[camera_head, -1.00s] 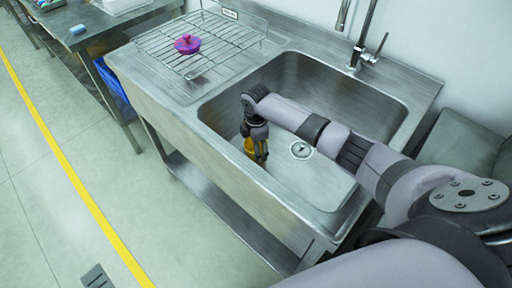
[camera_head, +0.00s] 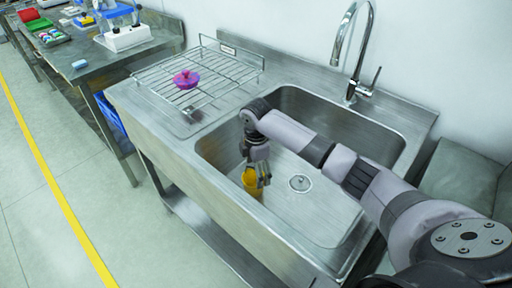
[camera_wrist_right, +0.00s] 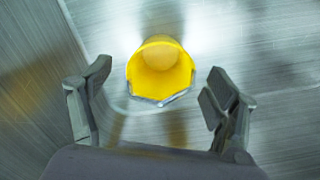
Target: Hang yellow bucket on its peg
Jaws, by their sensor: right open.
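The yellow bucket (camera_head: 251,183) stands in the left part of the sink basin, beside the drain. In the right wrist view the bucket (camera_wrist_right: 160,68) shows its open, faceted mouth, centred between the fingers and beyond the fingertips. My right gripper (camera_head: 260,176) reaches down into the basin just above and beside the bucket. In the wrist view its two fingers (camera_wrist_right: 160,85) are spread wide, with nothing between them touching either finger. My left gripper is not in view. No peg can be made out in these frames.
The steel sink (camera_head: 228,207) has raised walls around the basin. A tall faucet (camera_head: 351,60) stands behind it. A pink lidded object (camera_head: 186,79) sits on the wire rack (camera_head: 214,88) at the left. A side table (camera_head: 110,68) with lab items stands further left.

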